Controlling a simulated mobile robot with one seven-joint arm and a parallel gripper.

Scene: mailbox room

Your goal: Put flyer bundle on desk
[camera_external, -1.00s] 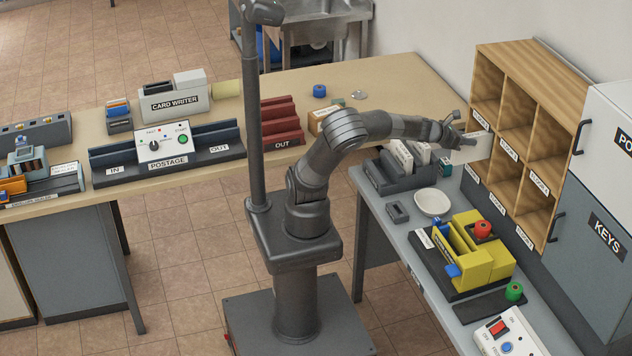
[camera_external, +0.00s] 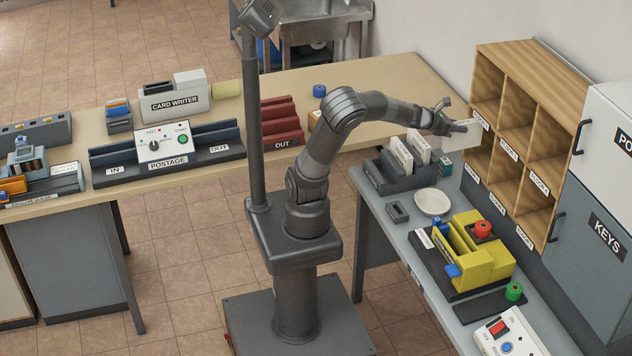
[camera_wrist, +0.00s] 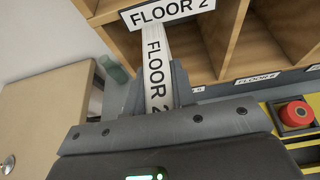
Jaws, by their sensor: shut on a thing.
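My gripper (camera_external: 453,127) is shut on a white bundle (camera_external: 462,137) in front of the wooden pigeonholes (camera_external: 517,112). In the wrist view my gripper (camera_wrist: 158,92) holds the bundle (camera_wrist: 157,68), whose narrow edge faces the camera and reads "FLOOR 2". It stands upright between the fingers, with its far end close to the pigeonholes' "FLOOR 2" label; whether they touch I cannot tell. A grey-topped desk (camera_external: 384,219) lies below at the right, and a tan desk (camera_external: 400,85) runs along the back.
A dark rack (camera_external: 388,180) with white bundles stands on the grey desk below my gripper, beside a white bowl (camera_external: 432,202) and a yellow device (camera_external: 487,262). The tan desk's right end is largely clear.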

